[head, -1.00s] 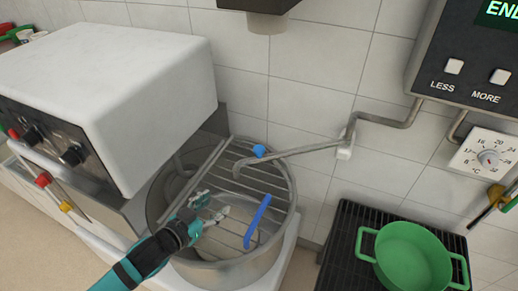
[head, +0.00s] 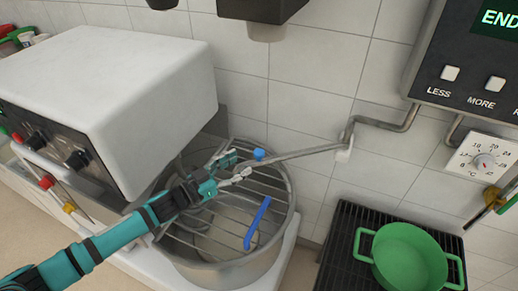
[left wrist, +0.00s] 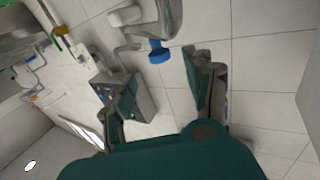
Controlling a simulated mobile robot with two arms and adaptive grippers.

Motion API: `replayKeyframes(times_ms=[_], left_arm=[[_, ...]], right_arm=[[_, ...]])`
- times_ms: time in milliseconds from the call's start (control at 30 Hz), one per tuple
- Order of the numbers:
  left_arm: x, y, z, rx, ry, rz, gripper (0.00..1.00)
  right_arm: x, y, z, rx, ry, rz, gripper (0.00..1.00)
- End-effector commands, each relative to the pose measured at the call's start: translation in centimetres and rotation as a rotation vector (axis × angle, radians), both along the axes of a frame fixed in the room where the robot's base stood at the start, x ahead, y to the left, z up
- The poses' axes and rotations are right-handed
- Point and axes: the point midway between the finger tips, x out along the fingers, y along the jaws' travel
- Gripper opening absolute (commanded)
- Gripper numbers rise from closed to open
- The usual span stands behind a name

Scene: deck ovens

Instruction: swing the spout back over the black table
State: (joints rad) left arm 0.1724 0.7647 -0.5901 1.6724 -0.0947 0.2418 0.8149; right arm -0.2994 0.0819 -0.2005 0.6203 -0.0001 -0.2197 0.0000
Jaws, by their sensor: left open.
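The spout (head: 305,153) is a grey metal pipe jointed at the wall, reaching left over the round mixer bowl (head: 282,245). A blue knob (head: 259,154) is on it near its outer end; the knob also shows in the left wrist view (left wrist: 159,52). My left gripper (head: 241,167) is open above the bowl's wire guard, just left of the blue knob, its fingers hiding the spout's tip. I cannot tell whether it touches the spout. The slatted black table (head: 340,250) stands at the lower right. My right gripper is not in view.
A green two-handled pot (head: 408,257) stands on the black table. A blue handle (head: 257,222) rises from the wire guard. A white-topped machine (head: 125,75) is at the left. A control panel (head: 475,60) and a dial (head: 487,160) are on the wall at the right.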

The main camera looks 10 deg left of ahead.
Motion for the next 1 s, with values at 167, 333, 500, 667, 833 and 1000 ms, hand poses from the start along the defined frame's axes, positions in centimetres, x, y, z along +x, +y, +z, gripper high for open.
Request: replayKeyframes(times_ms=[167,333,500,667,833,1000], left_arm=[[3.2,-2.5,0.3,-0.003,-0.001,0.001,0.53],[5.2,-4.1,0.1,-0.002,0.0,0.002,0.53],[6.2,-4.9,0.0,-0.002,0.001,0.001,0.53],[6.4,-5.0,-0.1,0.001,0.001,0.001,0.53],[6.3,-5.0,-0.1,0.0,0.001,0.001,0.52],[6.3,-5.0,-0.1,0.0,0.001,0.001,0.3]], right_arm=[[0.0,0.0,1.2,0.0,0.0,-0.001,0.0],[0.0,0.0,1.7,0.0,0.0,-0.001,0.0],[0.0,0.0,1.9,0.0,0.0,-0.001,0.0],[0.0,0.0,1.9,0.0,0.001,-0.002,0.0],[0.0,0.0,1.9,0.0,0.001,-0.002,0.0],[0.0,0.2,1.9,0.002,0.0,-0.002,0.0]])
